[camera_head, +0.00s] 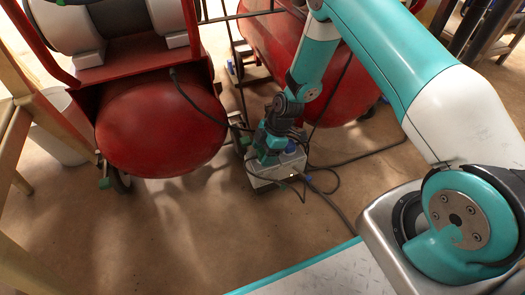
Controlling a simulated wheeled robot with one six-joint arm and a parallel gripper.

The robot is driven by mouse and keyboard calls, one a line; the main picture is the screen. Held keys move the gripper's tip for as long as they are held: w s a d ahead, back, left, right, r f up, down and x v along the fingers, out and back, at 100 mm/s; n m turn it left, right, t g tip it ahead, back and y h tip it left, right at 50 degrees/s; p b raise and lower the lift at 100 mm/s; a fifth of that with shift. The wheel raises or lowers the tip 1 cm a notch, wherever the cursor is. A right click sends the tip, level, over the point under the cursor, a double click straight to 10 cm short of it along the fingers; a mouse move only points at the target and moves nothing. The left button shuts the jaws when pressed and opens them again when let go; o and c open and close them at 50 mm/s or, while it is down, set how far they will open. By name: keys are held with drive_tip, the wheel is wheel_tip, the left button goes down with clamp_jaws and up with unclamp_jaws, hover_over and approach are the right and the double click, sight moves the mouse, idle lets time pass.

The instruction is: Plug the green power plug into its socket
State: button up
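My gripper (268,157) is small in the head camera view, at the end of my teal and white arm. It points down at a light grey box (262,182) on the floor and overlaps the box's top in the picture. Its fingers are too small and covered to tell whether they are open or shut, or whether they touch the box. I cannot make out the green power plug apart from the teal gripper parts. I cannot tell its socket for certain either. Dark cables (334,207) loop around the box and gripper, with small blue parts beside them.
A red tank (160,130) on wheels stands left of the box, and another red tank (285,50) stands behind it. A white bin (58,135) and wooden frame (15,140) are at the left. The floor (190,240) in front is clear.

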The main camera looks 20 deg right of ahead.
drive_tip(key=shift+r, duration=0.1)
drive_tip(key=p+v, duration=0.8)
drive_tip(key=v, duration=0.9)
drive_tip(key=shift+d+r, duration=0.1)
